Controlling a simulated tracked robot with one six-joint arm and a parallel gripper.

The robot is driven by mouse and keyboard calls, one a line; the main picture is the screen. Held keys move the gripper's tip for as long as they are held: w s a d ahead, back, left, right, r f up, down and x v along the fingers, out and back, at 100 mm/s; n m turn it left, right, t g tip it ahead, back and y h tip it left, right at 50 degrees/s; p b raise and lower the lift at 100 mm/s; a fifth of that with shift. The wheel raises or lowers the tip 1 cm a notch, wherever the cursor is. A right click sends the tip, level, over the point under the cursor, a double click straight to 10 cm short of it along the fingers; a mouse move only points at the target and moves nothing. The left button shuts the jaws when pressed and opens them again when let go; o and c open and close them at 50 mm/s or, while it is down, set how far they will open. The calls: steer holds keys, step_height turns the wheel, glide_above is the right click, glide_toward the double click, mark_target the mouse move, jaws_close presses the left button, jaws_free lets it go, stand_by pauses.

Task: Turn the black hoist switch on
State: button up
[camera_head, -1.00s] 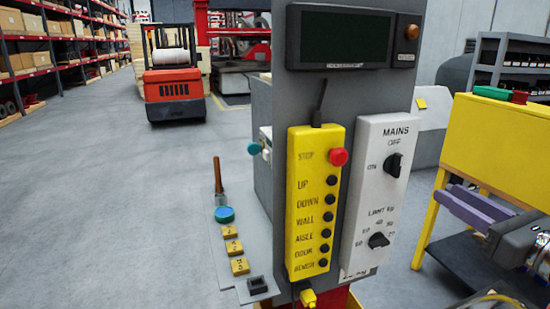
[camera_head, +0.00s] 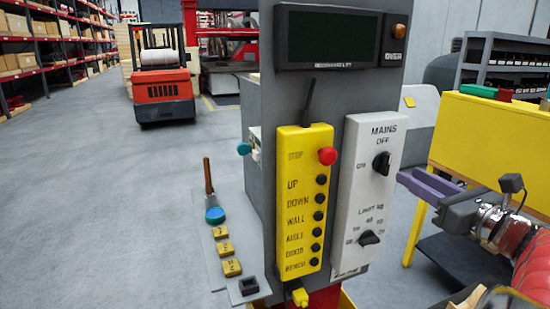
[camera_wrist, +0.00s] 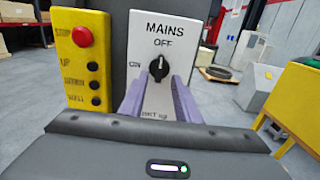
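The black MAINS switch (camera_head: 381,161) is a round knob on the upper part of a white box (camera_head: 362,200), with OFF above it and ON to its left. In the wrist view the switch (camera_wrist: 159,68) shows a white mark that seems to point up at OFF. My gripper (camera_head: 411,177) has two purple fingers and is to the right of the box in the head view, apart from the switch. In the wrist view my gripper (camera_wrist: 158,84) is open and empty, its fingertips to either side of and slightly below the switch.
A second black knob, LIMIT KG (camera_head: 370,237), is lower on the white box. A yellow pendant (camera_head: 304,200) with a red stop button (camera_head: 327,156) hangs to the left. A dark display (camera_head: 330,37) is above. A yellow cabinet (camera_head: 490,140) stands at right.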

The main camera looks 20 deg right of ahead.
mark_target(389, 164)
steer(key=shift+w+a, duration=0.1)
steer(key=shift+w, duration=3.35)
steer(key=shift+c, duration=0.2)
jaws_close()
